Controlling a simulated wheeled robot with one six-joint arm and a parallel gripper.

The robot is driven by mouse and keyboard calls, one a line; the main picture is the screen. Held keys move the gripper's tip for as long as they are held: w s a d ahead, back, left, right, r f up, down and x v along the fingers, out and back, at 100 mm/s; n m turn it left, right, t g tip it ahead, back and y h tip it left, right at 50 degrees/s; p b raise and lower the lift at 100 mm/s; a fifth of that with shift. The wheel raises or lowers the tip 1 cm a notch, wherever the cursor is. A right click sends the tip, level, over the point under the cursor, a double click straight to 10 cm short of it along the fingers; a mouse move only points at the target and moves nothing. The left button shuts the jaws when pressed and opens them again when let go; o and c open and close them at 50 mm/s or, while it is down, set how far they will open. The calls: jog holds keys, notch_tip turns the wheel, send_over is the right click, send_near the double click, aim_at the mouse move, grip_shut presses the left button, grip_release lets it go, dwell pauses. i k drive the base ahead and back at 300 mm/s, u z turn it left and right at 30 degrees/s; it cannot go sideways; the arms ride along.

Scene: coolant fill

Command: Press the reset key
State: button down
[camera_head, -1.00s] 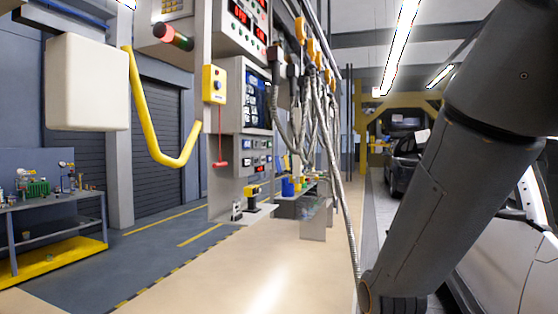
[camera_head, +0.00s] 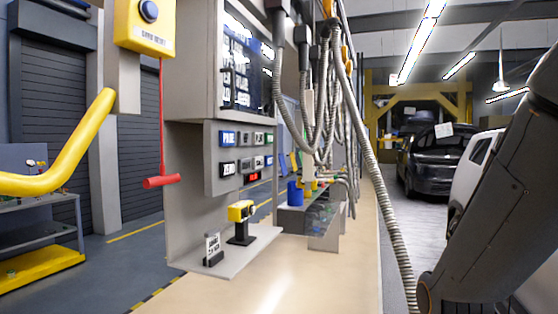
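A yellow box (camera_head: 144,26) with a round blue button (camera_head: 148,11) hangs at the upper left; its small label is blurred. A grey key panel (camera_head: 243,151) stands below the large screen at the centre left. It holds several small lit keys, including one that seems to read PRIME (camera_head: 228,139) and one that seems to read ZERO (camera_head: 228,169). A red display (camera_head: 252,178) sits at its lower edge. I cannot read a reset label on any key. My arm's dark link fills the right side; my gripper is outside the view.
A red pull handle (camera_head: 162,181) hangs on a cord in front of the station. A yellow curved rail (camera_head: 70,160) juts in from the left. Hoses (camera_head: 370,140) hang at the centre. A small yellow device (camera_head: 241,211) stands on the shelf.

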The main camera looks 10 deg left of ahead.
aim_at(269, 159)
jog(key=u, duration=0.1)
jog(key=i, duration=1.45)
jog(key=u, duration=0.1)
